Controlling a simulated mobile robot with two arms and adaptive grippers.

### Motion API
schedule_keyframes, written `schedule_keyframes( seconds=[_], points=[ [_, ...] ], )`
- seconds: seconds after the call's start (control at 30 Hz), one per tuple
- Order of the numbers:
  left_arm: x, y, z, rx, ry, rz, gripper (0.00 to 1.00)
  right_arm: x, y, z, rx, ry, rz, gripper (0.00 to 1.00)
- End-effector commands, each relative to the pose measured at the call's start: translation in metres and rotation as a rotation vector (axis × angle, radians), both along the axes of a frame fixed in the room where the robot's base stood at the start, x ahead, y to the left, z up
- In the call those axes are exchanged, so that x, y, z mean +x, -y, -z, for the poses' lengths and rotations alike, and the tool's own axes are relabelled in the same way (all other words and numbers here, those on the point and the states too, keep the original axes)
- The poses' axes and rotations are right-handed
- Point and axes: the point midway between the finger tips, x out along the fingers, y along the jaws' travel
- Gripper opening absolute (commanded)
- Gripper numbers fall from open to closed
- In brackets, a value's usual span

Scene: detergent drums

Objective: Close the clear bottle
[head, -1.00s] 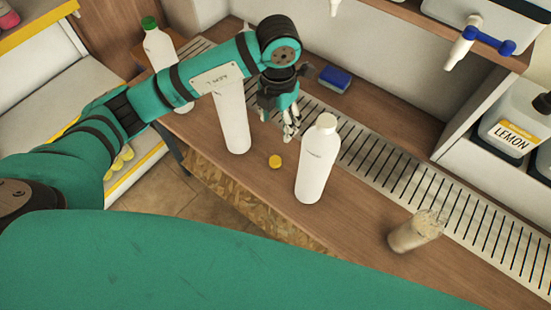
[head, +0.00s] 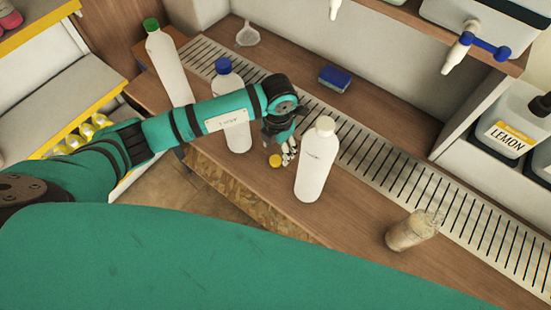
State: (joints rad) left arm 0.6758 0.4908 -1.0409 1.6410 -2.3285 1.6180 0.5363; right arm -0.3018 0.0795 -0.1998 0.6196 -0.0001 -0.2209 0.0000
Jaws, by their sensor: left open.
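No plainly clear bottle shows; the nearest one is a whitish bottle (head: 313,170) with small dark print and a pale top, upright on the counter. I cannot tell whether that top is a cap or a bare neck. A small yellow cap (head: 275,160) lies on the counter to its left. My left gripper (head: 287,156) is open, pointing down just right of the yellow cap and left of the whitish bottle. The fingers look very close to the cap; contact cannot be told. My right gripper is out of view.
A blue-capped bottle (head: 238,135) stands partly behind my left arm, and a green-capped bottle (head: 168,65) farther left. A blue sponge (head: 334,77) and a white funnel (head: 247,35) lie behind, by the slotted drain (head: 380,165).

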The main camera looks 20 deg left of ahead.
Motion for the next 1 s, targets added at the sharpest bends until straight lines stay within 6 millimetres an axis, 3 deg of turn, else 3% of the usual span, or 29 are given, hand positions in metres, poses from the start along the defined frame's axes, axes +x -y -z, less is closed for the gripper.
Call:
schedule_keyframes(
  seconds=[0.13,0.4,0.8,1.0],
  points=[
    [-0.002,-0.002,0.008,0.0,-0.003,-0.001,0.6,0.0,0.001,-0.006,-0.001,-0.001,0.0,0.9],
    [-0.005,-0.005,0.046,0.0,-0.003,-0.001,0.6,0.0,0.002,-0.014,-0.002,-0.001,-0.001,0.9],
    [-0.004,-0.005,0.052,0.0,0.001,0.0,0.6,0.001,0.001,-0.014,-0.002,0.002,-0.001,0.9],
    [-0.004,-0.005,0.051,0.0,0.0,0.0,0.37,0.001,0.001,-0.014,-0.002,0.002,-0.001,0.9]
  ],
)
